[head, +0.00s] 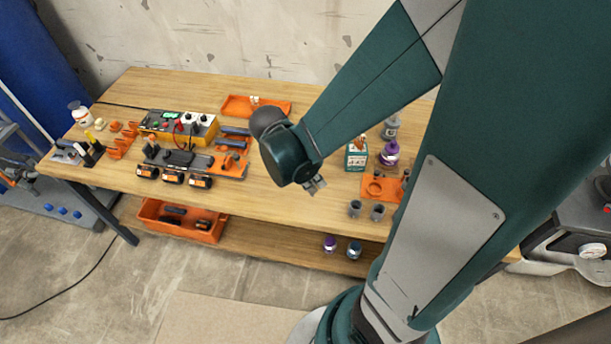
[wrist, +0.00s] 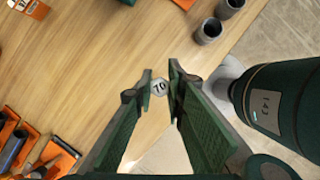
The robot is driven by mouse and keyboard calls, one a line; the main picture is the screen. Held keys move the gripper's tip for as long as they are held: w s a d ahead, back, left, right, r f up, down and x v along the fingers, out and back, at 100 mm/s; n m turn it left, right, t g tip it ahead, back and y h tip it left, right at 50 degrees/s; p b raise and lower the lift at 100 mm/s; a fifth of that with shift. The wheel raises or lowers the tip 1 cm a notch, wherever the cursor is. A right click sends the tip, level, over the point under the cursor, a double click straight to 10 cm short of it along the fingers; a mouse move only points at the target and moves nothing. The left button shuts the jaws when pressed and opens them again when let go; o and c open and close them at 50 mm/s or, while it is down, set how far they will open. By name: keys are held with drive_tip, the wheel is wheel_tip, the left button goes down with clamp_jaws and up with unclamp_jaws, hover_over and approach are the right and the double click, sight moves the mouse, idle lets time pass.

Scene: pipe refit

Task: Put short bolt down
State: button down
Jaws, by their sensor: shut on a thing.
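My gripper (wrist: 160,86) is shut on the short bolt (wrist: 159,88) in the wrist view. The bolt's round grey head, marked with what looks like "70", faces the camera between the two green fingertips. Its shank is hidden below the head. In the head view my gripper (head: 315,186) hangs over the front half of the wooden workbench (head: 270,190), and the bolt cannot be made out there. The bench top lies under the fingertips in the wrist view, with its front edge close by. I cannot tell the height above it.
Two grey cups (head: 355,208) (head: 377,212) stand right of the gripper, near an orange tray (head: 370,182), a box (head: 356,155) and a purple bottle (head: 389,154). Left are a tool tray (head: 232,171) and a yellow instrument (head: 205,130). An orange tray (head: 275,107) lies behind. Bench around the gripper is clear.

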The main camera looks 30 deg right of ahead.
drive_tip(key=shift+f+b, duration=0.55)
drive_tip(key=shift+f, duration=1.3)
drive_tip(key=shift+f, duration=0.15)
drive_tip(key=c, duration=2.4)
unclamp_jaws()
drive_tip(key=shift+o, duration=0.2)
drive_tip(key=p+v, duration=0.3)
drive_tip(key=v, duration=0.9)
drive_tip(key=shift+r, duration=0.3)
